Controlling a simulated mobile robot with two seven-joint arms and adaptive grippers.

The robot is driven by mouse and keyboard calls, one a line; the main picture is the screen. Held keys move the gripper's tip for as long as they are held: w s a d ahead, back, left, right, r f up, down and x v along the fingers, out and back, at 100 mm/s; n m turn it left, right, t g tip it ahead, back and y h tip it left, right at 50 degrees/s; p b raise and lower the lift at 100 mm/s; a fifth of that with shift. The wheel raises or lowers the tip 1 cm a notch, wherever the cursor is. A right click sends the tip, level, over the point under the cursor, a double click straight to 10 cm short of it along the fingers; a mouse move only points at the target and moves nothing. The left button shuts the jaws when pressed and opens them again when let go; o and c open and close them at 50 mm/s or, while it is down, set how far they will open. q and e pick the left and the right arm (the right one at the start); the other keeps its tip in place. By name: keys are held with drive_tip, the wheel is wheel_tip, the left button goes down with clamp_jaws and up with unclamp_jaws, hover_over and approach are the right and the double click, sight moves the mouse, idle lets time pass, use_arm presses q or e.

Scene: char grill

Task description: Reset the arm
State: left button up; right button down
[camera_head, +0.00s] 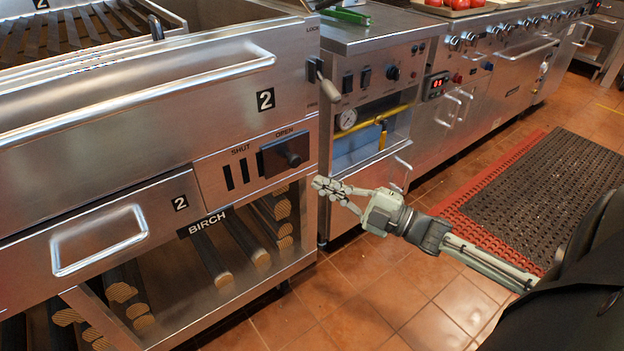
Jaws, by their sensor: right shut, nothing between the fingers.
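My right gripper (322,184) comes in from the right on its outstretched arm. It is shut and empty, its fingertips close to the right front edge of the char grill (130,98). From this view I cannot tell whether the fingertips touch the grill. They are below and right of the black shut/open knob (290,153). My left gripper is not in view.
The grill has a drawer handle (100,240), a long upper handle (140,98) and a lock lever (326,84). Logs (215,262) lie on the open shelf under the BIRCH label. A neighbouring unit has a gauge (346,119). Mats (550,185) lie on the tiled floor.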

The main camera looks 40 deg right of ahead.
idle(0.6)
wheel_tip(320, 180, down, 18)
drive_tip(key=s+d+r+m+g+h, duration=0.15)
drive_tip(key=m+g+h, duration=0.25)
drive_tip(key=m+h, duration=0.65)
drive_tip(key=s+a+f+m+g, duration=0.3)
drive_tip(key=s+a+f+g, duration=0.1)
drive_tip(key=s+f, duration=0.3)
drive_tip(key=s+a+f+m+g, duration=0.3)
drive_tip(key=s+f+g, duration=0.3)
drive_tip(key=s+f, duration=0.2)
drive_tip(key=shift+s+a, duration=0.85)
drive_tip(key=shift+m, duration=0.25)
